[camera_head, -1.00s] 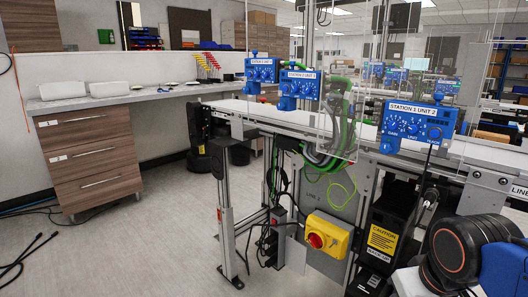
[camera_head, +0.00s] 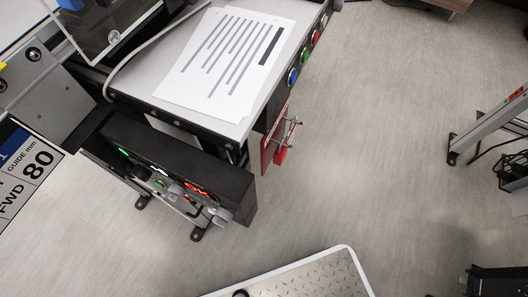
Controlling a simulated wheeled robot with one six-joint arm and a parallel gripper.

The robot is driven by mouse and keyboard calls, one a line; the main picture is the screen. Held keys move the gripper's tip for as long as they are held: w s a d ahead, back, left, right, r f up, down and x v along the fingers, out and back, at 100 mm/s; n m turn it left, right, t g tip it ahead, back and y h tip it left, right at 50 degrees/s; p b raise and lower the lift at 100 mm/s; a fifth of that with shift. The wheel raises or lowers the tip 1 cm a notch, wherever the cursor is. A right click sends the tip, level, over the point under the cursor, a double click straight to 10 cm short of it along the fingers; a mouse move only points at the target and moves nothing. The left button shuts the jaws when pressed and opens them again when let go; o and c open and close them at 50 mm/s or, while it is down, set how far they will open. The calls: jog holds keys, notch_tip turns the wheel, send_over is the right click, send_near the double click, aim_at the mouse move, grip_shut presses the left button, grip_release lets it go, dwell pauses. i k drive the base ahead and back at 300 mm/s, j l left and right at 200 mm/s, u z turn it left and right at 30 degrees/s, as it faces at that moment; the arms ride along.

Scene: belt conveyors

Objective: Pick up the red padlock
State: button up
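A red padlock (camera_head: 281,156) hangs at the side of a small control desk, near the middle of the view. It is small, and its shackle is hard to make out. It hangs below metal hooks (camera_head: 290,130) on a dark red board (camera_head: 268,150), which is seen nearly edge-on. My gripper is not in view.
The control desk (camera_head: 150,95) carries printed sheets (camera_head: 228,60) and coloured buttons (camera_head: 293,76) along its edge. A black panel with lit displays (camera_head: 180,170) juts out below it. A metal tread plate (camera_head: 310,281) shows at the bottom. Open floor (camera_head: 390,130) lies right of the padlock.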

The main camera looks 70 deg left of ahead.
aim_at(279, 153)
jog(key=k+l+u, duration=0.2)
jog(key=u, duration=0.25)
jog(key=k+l+u, duration=0.1)
jog(key=u, duration=0.35)
jog(key=i+j+u, duration=0.1)
jog(key=u, duration=0.25)
jog(key=i+j+u, duration=0.15)
jog(key=u, duration=0.25)
jog(key=i+u, duration=0.1)
jog(key=u, duration=0.25)
jog(key=i+j, duration=0.05)
